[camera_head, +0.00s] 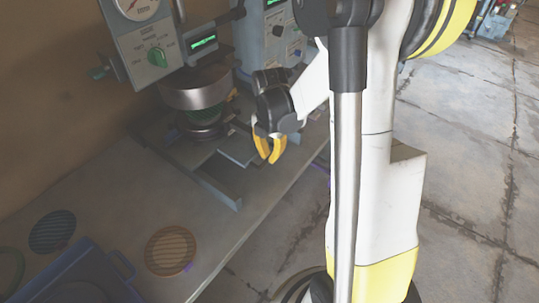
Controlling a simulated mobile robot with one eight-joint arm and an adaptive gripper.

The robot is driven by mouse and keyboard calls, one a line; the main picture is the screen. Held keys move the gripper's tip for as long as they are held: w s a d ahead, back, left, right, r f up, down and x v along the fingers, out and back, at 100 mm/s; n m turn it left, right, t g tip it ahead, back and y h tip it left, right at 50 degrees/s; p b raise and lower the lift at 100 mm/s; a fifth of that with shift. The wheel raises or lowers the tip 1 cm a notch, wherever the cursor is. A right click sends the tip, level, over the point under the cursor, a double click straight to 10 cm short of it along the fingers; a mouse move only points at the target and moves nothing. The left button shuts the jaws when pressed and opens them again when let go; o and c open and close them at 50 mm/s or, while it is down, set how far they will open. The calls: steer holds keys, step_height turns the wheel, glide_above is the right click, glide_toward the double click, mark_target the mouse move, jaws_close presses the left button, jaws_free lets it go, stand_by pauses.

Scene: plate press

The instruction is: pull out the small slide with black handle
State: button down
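The plate press (196,87) stands on the bench at the upper left, with a round metal head above a flat base. A pale flat slide piece (238,148) shows at the front of the press base, just left of my gripper. A dark bar (219,184) crosses the bench in front of it. I cannot make out a black handle; my gripper may cover it. My gripper (269,160) has two yellow fingers pointing down beside the slide piece. Their tips look close together, but whether they hold or touch anything is unclear.
Two round ribbed plates, one dark (52,231) and one brown (170,250), lie at the lower left beside a blue tray (75,274). The bench's front edge runs diagonally.

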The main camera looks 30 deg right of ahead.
steer(key=s+d, duration=0.2)
steer(key=s, duration=0.4)
steer(key=s+d, duration=0.2)
steer(key=s, duration=0.4)
steer(key=shift+s+d, duration=0.25)
steer(key=c, duration=1.8)
jaws_free()
step_height(320, 180, up, 12)
steer(key=shift+f, duration=0.1)
